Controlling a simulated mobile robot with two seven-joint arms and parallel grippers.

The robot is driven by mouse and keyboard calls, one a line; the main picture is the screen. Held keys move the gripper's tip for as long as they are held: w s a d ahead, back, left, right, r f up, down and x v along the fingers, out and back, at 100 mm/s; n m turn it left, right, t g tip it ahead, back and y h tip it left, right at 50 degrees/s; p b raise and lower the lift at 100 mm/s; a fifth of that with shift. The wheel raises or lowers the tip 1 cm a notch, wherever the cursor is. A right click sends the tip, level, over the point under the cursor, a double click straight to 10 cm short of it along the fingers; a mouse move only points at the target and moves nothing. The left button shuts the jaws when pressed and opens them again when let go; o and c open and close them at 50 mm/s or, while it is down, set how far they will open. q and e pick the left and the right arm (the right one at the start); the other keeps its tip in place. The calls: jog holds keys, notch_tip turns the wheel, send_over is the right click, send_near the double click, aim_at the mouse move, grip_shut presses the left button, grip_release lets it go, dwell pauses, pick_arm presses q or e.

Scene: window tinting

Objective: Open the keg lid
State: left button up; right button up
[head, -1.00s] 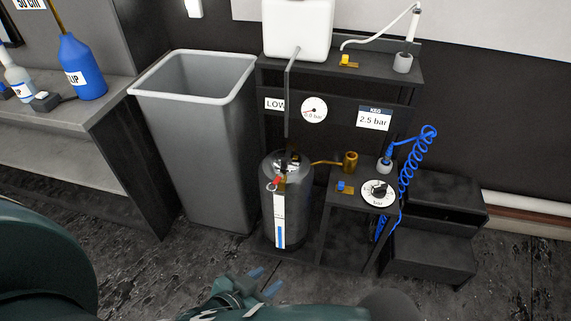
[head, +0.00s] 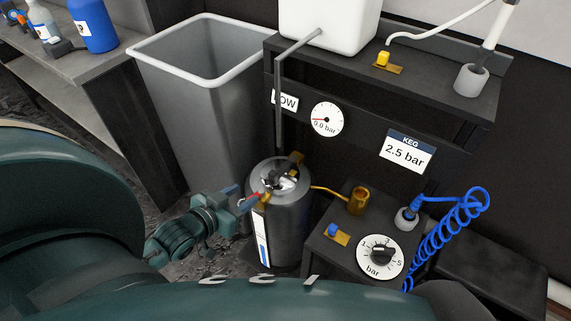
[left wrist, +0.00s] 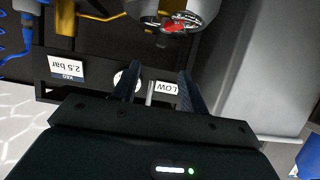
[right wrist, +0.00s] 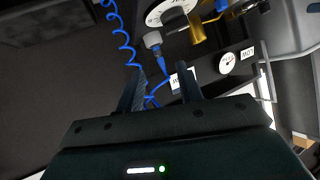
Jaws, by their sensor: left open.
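The steel keg (head: 292,222) stands on the low shelf, with a blue level strip on its front. Its lid (head: 270,181) with a dark handle sits on top and looks closed. A red part shows at the lid's front edge. My left gripper (head: 246,200) is open and empty, close to the keg's upper left side; whether it touches cannot be told. In the left wrist view the keg top (left wrist: 168,12) shows beyond the open fingers (left wrist: 157,80). My right gripper (right wrist: 160,88) is open and empty in its wrist view, pointing toward the regulator area.
A grey bin (head: 180,105) stands left of the keg. Right of it are a pressure dial (head: 380,256), a brass fitting (head: 358,200) and a coiled blue hose (head: 445,235). A white tank (head: 330,22) sits above, its grey pipe hanging down behind the keg.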

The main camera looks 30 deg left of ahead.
aim_at(271, 176)
pick_arm(q)
jog(key=shift+w+a+f, duration=0.1)
jog(key=shift+w+f, duration=0.15)
jog(key=shift+w, duration=0.35)
jog(key=b+x, duration=0.2)
jog(key=x, duration=1)
jog(key=shift+s, duration=0.1)
jog(key=shift+c, duration=0.4)
grip_shut()
